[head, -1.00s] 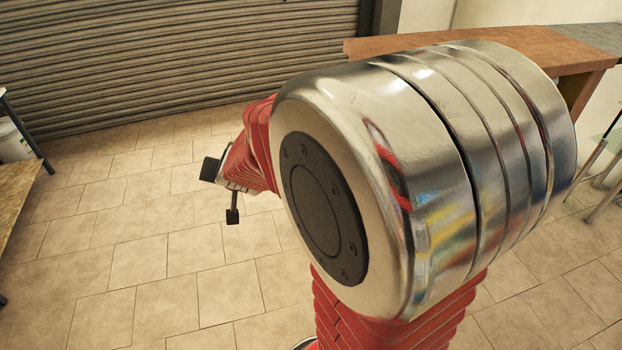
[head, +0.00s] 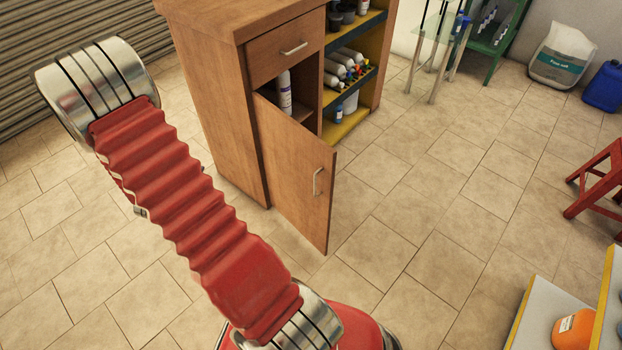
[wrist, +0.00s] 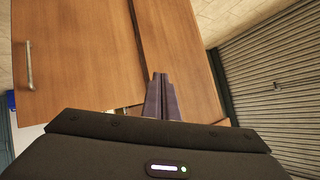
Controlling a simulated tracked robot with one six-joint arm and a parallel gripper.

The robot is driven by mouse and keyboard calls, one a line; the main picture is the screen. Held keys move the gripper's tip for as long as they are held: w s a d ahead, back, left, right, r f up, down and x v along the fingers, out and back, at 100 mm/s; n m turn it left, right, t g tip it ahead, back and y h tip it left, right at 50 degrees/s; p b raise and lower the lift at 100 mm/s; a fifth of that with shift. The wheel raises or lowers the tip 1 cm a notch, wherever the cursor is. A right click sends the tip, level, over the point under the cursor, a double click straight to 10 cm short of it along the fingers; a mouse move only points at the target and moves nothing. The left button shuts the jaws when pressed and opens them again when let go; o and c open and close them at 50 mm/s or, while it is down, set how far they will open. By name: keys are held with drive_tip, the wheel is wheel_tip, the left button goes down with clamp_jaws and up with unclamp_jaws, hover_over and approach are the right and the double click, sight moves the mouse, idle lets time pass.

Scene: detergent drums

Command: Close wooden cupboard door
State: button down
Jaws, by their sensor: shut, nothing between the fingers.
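The wooden cupboard (head: 215,95) stands left of centre in the head view. Its lower door (head: 290,170) hangs ajar, swung out from the opening, with a metal handle (head: 318,181) near its free edge. In the wrist view the door (wrist: 85,60) fills the left, with its handle (wrist: 29,65) at far left, and another wooden cupboard panel (wrist: 178,55) is to the right. My gripper (wrist: 160,80) is shut and empty, its fingers pointing at the gap between these panels. I cannot tell whether it touches wood. The head view does not show the gripper clearly.
A white spray can (head: 284,92) stands inside the opening. Shelves with bottles (head: 345,75) adjoin on the right. The tiled floor (head: 420,210) is clear in front. A red stool (head: 600,180) and a shelf with an orange container (head: 572,332) are at right.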

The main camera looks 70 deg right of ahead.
sight(328, 172)
drive_tip(key=s+d+f+m+g+h, duration=0.1)
drive_tip(key=s+f+g, duration=0.2)
drive_tip(key=s, duration=0.6)
drive_tip(key=s+d+f+m+g+h, duration=0.1)
drive_tip(key=s+f+m+g, duration=0.1)
drive_tip(key=s+g, duration=0.3)
drive_tip(key=s+d+f+m+g+h, duration=0.1)
drive_tip(key=s+f+g, duration=0.3)
drive_tip(key=s, duration=1)
drive_tip(key=shift+d+f+h, duration=0.2)
drive_tip(key=shift+f+h, duration=0.15)
drive_tip(key=shift+h, duration=0.15)
drive_tip(key=shift+x, duration=6.95)
drive_tip(key=shift+r, duration=0.15)
drive_tip(key=shift+a, duration=0.1)
drive_tip(key=shift+d, duration=0.25)
